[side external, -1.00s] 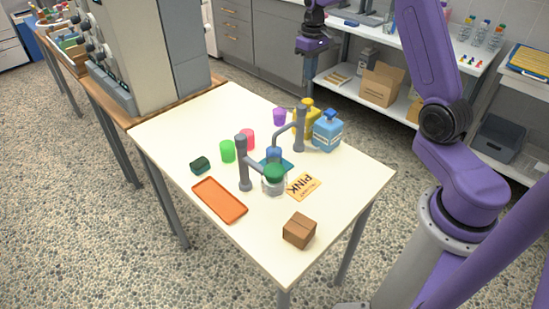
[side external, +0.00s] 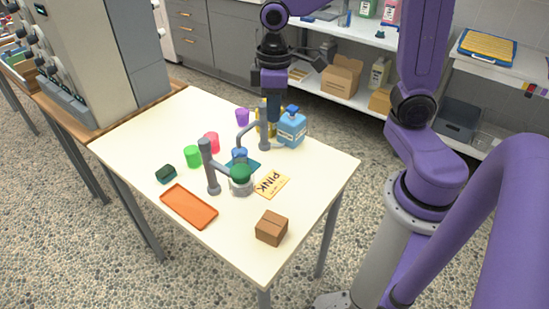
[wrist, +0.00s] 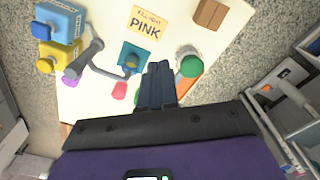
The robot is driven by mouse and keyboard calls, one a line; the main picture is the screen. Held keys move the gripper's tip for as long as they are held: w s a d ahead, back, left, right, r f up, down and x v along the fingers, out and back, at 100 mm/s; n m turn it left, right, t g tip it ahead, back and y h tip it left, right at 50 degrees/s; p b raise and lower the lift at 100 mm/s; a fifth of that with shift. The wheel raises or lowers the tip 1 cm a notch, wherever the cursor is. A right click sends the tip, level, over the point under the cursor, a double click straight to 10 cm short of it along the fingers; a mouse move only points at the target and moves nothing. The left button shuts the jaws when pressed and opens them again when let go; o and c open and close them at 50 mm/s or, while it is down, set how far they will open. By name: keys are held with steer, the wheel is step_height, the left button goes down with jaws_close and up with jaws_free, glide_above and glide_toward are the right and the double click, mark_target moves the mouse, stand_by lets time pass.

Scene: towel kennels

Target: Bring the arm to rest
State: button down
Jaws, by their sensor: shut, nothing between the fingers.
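A card reading PINK (side external: 271,184) lies flat beside the jar.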

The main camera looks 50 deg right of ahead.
steer(key=s+f+n, duration=0.1)
steer(key=s+n, duration=0.4)
steer(key=s, duration=1.3)
steer(key=shift+d+f, duration=0.15)
